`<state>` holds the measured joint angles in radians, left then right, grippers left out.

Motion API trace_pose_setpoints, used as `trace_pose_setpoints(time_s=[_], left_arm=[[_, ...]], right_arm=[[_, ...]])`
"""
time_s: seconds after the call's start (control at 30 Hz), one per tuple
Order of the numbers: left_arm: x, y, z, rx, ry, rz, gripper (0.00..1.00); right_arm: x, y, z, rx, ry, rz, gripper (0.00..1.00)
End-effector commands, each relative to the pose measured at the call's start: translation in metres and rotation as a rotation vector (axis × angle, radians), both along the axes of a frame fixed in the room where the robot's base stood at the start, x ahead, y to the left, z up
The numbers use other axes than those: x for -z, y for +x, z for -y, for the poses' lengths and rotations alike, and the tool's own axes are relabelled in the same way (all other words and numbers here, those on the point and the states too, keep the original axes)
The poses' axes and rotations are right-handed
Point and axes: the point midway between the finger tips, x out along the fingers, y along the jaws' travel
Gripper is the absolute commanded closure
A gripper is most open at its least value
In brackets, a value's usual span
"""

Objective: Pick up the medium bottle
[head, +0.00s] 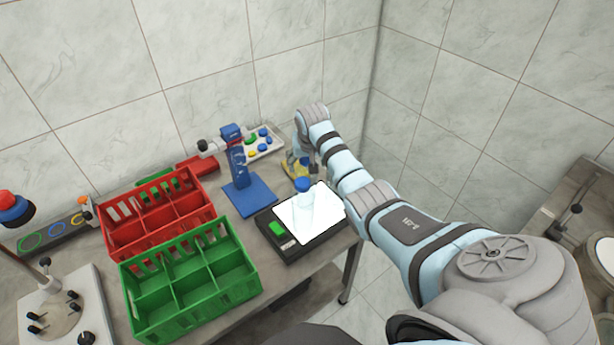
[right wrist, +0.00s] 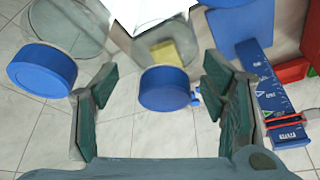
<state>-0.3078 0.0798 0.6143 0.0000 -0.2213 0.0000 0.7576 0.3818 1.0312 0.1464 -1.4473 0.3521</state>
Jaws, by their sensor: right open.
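In the right wrist view, two clear bottles with blue caps show. The smaller-looking one (right wrist: 164,89) has its cap between the fingers of my open right gripper (right wrist: 160,105), with gaps on both sides. The larger-looking one (right wrist: 42,71) is at the left, outside the fingers. I cannot tell which of the two bottles this is. My left gripper is not in view.
The black scale (head: 308,248) sits near the table's right edge. A blue stand (head: 252,198) is left of the gripper. Red (head: 145,240) and green (head: 222,292) divided crates stand further left. A yellow block (right wrist: 166,54) shows behind the smaller-looking bottle.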

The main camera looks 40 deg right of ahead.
Motion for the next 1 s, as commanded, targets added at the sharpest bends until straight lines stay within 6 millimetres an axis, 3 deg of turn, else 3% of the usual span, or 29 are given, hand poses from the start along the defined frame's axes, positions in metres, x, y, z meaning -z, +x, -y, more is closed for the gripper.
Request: trace_pose_setpoints(time_s=[0.2,0.43,0.83,1.0], left_arm=[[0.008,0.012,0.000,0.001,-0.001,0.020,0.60],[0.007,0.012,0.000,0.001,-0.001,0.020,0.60],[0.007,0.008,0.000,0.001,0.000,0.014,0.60],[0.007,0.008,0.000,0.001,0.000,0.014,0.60]], right_arm=[[0.033,0.013,0.005,0.000,0.001,-0.002,0.33],[0.035,0.014,0.006,-0.001,0.000,0.000,0.33],[0.035,0.014,0.006,-0.001,0.000,0.000,0.97],[0.034,0.014,0.007,-0.001,-0.001,0.001,1.00]])
